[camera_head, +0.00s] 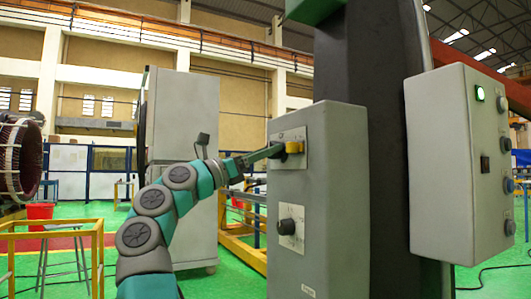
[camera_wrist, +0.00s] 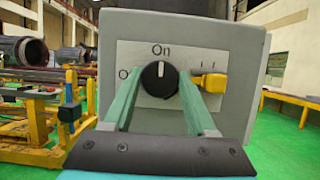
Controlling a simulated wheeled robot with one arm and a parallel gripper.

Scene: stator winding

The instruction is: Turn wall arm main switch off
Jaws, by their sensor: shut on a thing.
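The main switch is a round black knob (camera_wrist: 159,82) on a pale plate (camera_wrist: 145,55) of a grey wall box (camera_head: 333,200). In the wrist view its white mark points straight up, at the word "On"; an "O" is printed on the left. A yellow lever (camera_wrist: 209,83) sits at the plate's right edge, by the right finger. My gripper (camera_wrist: 160,76) has its two green fingers on either side of the knob, shut on it.
A second dial (camera_head: 290,226) is lower on the same box. A control box (camera_head: 450,160) with a lit green lamp (camera_head: 480,93) is at the right. A grey cabinet (camera_head: 187,110) stands behind my arm. Yellow frames (camera_head: 60,236) stand on the green floor at left.

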